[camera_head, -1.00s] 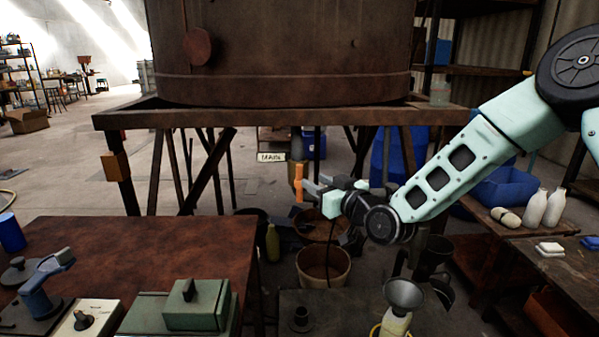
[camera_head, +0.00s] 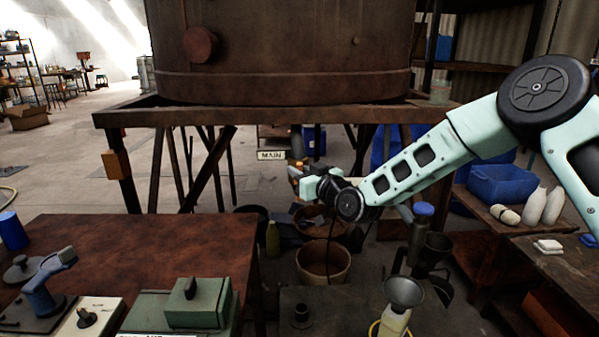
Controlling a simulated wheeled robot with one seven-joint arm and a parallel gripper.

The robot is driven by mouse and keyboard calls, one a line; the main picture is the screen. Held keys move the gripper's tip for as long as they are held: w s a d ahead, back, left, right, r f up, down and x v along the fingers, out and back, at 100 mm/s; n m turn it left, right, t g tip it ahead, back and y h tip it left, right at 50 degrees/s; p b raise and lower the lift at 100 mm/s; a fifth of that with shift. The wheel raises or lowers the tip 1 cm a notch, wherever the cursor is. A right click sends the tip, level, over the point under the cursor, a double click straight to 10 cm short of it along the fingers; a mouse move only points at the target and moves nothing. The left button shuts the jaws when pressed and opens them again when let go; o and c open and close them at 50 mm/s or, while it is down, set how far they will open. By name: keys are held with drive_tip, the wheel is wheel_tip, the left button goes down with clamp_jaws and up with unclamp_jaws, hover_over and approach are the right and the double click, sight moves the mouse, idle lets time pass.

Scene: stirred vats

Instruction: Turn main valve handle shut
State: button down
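A white label reading MAIN (camera_head: 271,155) hangs below the big rusty vat (camera_head: 280,45). Just right of and below it, a small orange part of the valve handle (camera_head: 294,171) shows. Most of the handle is hidden behind my gripper, and its angle is hard to tell. My gripper (camera_head: 300,181) is at the handle, under the vat's frame, with the arm reaching in from the right. The fingers are mostly hidden by the wrist, so I cannot tell whether they are closed on the handle.
The vat's steel frame (camera_head: 280,116) runs above my gripper. Buckets, one a tan bucket (camera_head: 323,264), stand on the floor below. A funnel on a bottle (camera_head: 403,292) stands in front. A rusty table (camera_head: 130,265) is at left, and a blue bin (camera_head: 497,184) at right.

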drive_tip(key=shift+f+b, duration=0.15)
drive_tip(key=shift+b, duration=0.3)
drive_tip(key=b, duration=0.1)
drive_tip(key=m+b, duration=0.1)
drive_tip(key=b, duration=0.1)
drive_tip(key=shift+d+f+m+t+y, duration=0.25)
drive_tip(key=shift+d+m+t+y, duration=0.05)
drive_tip(key=shift+t, duration=0.1)
drive_tip(key=shift+d+f+m+t+h+b, duration=0.4)
drive_tip(key=shift+m+t+h+b, duration=1.25)
drive_tip(key=shift+m+b, duration=2.05)
drive_tip(key=shift+d+f+m+t+h+b, duration=0.45)
drive_tip(key=shift+m+t+h+b, duration=1.2)
drive_tip(key=shift+m+b, duration=2.05)
drive_tip(key=shift+d+f+m+t+h+b, duration=0.4)
drive_tip(key=shift+m+t+h+b, duration=1.2)
drive_tip(key=shift+m+b, duration=2.1)
drive_tip(key=shift+m+g+h+p, duration=0.4)
drive_tip(key=shift+m+h, duration=0.2)
drive_tip(key=shift+m, duration=0.1)
drive_tip(key=c, duration=1.4)
unclamp_jaws()
drive_tip(key=shift+r, duration=0.1)
